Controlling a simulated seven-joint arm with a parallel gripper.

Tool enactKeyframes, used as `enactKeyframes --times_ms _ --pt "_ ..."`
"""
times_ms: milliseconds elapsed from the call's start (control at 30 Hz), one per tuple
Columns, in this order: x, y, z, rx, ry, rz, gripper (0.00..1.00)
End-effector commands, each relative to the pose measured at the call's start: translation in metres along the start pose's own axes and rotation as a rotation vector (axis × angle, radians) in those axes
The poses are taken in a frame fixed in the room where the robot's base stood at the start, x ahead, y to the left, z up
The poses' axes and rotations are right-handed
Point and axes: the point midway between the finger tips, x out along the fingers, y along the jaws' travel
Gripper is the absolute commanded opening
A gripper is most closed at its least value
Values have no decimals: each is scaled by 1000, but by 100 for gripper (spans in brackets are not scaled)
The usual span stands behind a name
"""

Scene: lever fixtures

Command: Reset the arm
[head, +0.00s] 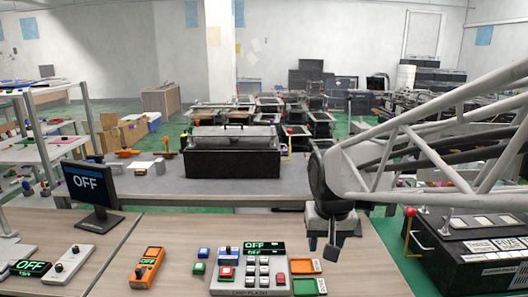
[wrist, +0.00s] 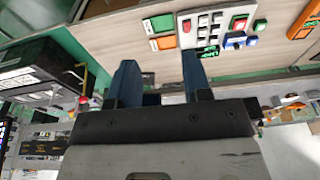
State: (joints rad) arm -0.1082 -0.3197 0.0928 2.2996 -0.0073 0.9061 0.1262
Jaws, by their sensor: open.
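My gripper (head: 331,247) hangs at the right of the head view, over the right part of the near wooden table and to the right of the control panel (head: 236,285). In the wrist view my gripper (wrist: 160,72) shows two dark blue fingers spread apart with nothing between them. The control panel has white keys, a red button, a blue button and a green display reading OFF. It also shows upside down in the wrist view (wrist: 217,22), beyond the fingers. My gripper touches nothing that I can see.
A monitor (head: 88,185) reading OFF and an orange device (head: 147,268) stand left of the panel. Orange and green trays (head: 305,267) lie right of it. A black box (head: 475,245) with a red-knobbed lever (head: 408,230) stands at the right. A dark case (head: 232,160) is behind.

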Motion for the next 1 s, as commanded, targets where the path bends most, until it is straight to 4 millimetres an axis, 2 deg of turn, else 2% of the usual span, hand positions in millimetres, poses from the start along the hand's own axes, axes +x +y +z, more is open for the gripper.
enactKeyframes --times_ms 200,600,800,1000 --pt "-12 20 47 3 22 4 45" --pt "-18 47 129 5 57 15 45" --pt "-16 53 156 4 68 19 45" --pt "-14 56 166 4 70 21 45"
